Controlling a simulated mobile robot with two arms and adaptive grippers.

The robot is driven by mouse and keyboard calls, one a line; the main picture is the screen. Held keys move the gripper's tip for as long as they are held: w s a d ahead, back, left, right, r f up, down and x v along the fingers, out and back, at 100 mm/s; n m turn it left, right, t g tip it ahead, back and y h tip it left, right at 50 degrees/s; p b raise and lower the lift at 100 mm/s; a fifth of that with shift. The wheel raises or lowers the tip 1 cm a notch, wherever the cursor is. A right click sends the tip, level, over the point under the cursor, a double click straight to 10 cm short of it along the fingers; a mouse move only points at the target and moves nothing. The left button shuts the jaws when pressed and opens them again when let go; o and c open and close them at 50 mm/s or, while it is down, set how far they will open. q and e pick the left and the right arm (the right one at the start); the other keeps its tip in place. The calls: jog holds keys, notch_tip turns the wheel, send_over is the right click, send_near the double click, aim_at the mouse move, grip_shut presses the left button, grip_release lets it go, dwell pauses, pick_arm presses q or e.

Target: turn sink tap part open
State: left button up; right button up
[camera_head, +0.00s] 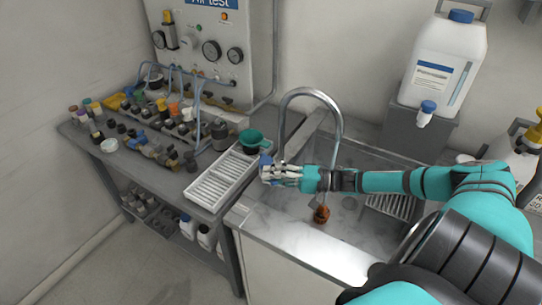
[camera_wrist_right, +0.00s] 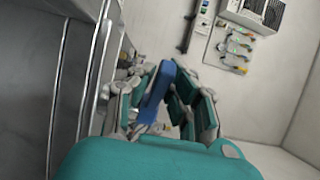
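The sink tap (camera_head: 338,112) is a tall curved metal spout over the grey sink at centre. A blue lever (camera_head: 265,161), which looks like the tap's handle, shows at the fingertips of my right gripper (camera_head: 272,172). In the right wrist view, the blue lever (camera_wrist_right: 157,92) lies between the fingers of my right gripper (camera_wrist_right: 158,75), with fingers on both sides. I cannot tell whether they press on it. The tap's base is partly hidden behind the gripper. My left gripper is not in view.
A white slotted tray (camera_head: 222,180) and a dark green cup (camera_head: 251,138) stand left of the gripper. A white canister (camera_head: 445,60) stands behind the sink. Bottles and fittings crowd the left bench.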

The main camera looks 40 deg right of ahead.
jog(key=o, duration=0.4)
jog(key=shift+f, duration=0.1)
jog(key=v, duration=1.2)
jog(key=shift+d, duration=0.15)
